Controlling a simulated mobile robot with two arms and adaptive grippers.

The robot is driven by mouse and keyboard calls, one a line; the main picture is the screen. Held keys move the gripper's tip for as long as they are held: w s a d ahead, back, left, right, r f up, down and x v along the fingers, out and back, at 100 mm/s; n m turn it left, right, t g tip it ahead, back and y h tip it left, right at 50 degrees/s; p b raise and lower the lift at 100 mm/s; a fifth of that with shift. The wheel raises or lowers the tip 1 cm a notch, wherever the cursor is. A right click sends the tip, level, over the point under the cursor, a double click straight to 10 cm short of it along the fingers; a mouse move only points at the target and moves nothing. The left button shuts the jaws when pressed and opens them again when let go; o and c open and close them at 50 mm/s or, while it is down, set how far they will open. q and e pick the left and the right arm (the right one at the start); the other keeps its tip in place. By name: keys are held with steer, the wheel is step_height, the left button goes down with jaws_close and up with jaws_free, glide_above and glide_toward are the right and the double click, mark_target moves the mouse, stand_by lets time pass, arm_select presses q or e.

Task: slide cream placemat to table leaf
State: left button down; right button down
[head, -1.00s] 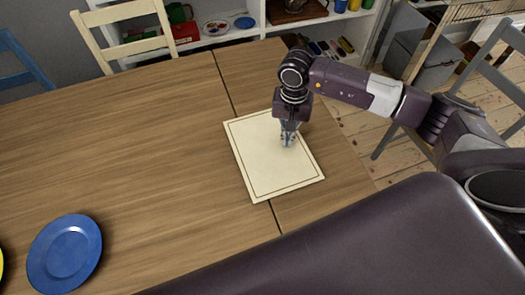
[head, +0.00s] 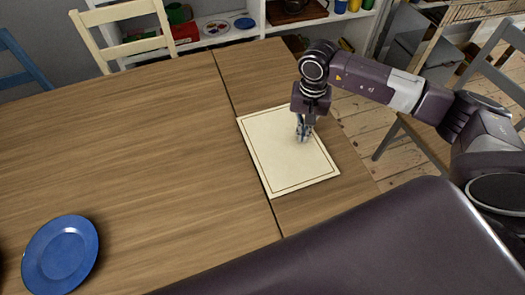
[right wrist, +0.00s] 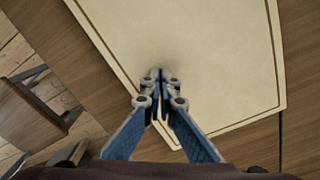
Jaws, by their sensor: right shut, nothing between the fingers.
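The cream placemat (head: 275,150), with a thin dark border line, lies flat on the wooden table. It lies almost wholly on the table leaf (head: 255,75), right of the dark seam. Its left edge runs about along the seam; I cannot tell if a sliver crosses it. My right gripper (head: 302,136) points down at the mat's right half, fingers shut and empty, tips at or just over its surface. In the right wrist view the shut fingertips (right wrist: 160,78) are against the cream placemat (right wrist: 205,50). My left gripper is out of view.
A blue plate (head: 60,255) sits at the table's near left. A cream chair (head: 125,30) and a shelf of dishes stand behind the table. A wooden-seated chair (head: 425,135) is off the right edge. The table's middle is clear.

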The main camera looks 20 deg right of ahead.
mark_target(313, 136)
steer(key=shift+s+d+b, duration=0.1)
steer(key=shift+d+b, duration=0.4)
steer(key=shift+d, duration=1.3)
step_height(313, 136, up, 8)
steer(key=p, duration=0.4)
